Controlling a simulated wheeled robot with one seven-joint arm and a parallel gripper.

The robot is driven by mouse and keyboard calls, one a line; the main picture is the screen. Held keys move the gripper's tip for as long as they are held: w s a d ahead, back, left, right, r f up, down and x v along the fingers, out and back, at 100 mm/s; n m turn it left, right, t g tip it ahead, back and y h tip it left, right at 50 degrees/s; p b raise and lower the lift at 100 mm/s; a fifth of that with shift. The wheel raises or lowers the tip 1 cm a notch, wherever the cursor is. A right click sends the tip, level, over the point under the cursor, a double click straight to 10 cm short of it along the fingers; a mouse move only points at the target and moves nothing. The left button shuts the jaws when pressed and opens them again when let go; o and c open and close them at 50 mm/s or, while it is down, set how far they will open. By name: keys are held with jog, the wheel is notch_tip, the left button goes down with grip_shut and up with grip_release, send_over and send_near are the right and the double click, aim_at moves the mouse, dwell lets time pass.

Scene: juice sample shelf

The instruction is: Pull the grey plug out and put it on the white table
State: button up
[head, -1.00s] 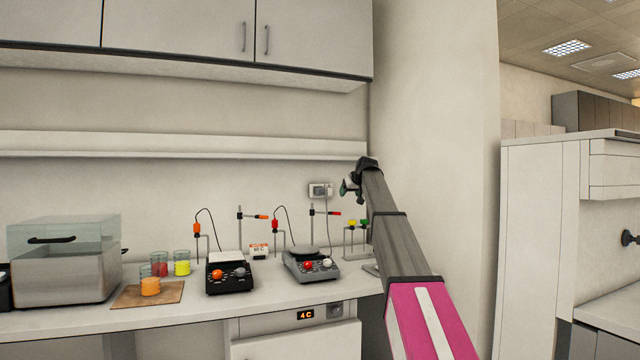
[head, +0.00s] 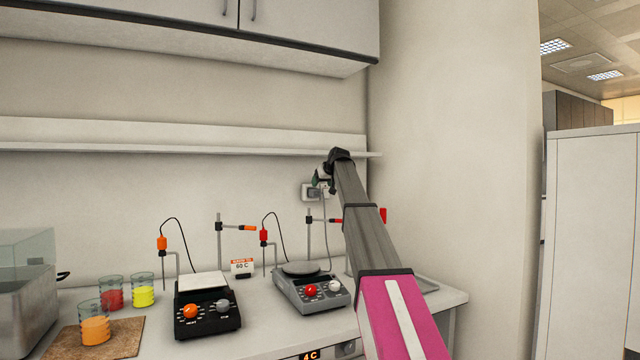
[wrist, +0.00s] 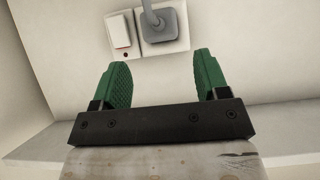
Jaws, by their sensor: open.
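The grey plug (wrist: 159,24) sits in the white wall socket plate (wrist: 182,46), with its cord leading away at the top of the wrist view. A white switch with a red mark (wrist: 122,46) is beside it on the same plate. In the head view the socket plate (head: 308,192) is on the back wall under the shelf, partly behind my arm. My gripper (wrist: 160,75) has two green fingers, apart and empty, pointing at the wall just short of the plug. It also shows in the head view (head: 317,180). The white table (head: 258,318) runs along the wall below.
Two hotplate stirrers, a black one (head: 207,306) and a grey one (head: 312,290), stand on the table with stands and probes. Beakers of coloured liquid (head: 95,325) are at left. A shelf (head: 190,150) runs above the socket. The table's right end (head: 445,297) has some bare room.

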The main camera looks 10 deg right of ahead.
aim_at(317, 193)
jog(key=shift+x, duration=4.4)
jog(key=c, duration=1)
jog(key=shift+s+d, duration=0.25)
jog(key=shift+s, duration=0.55)
jog(key=shift+s+d, duration=0.25)
jog(key=shift+s, duration=0.45)
jog(key=shift+s+d, duration=0.2)
jog(key=shift+s, duration=0.5)
jog(key=shift+s, duration=0.15)
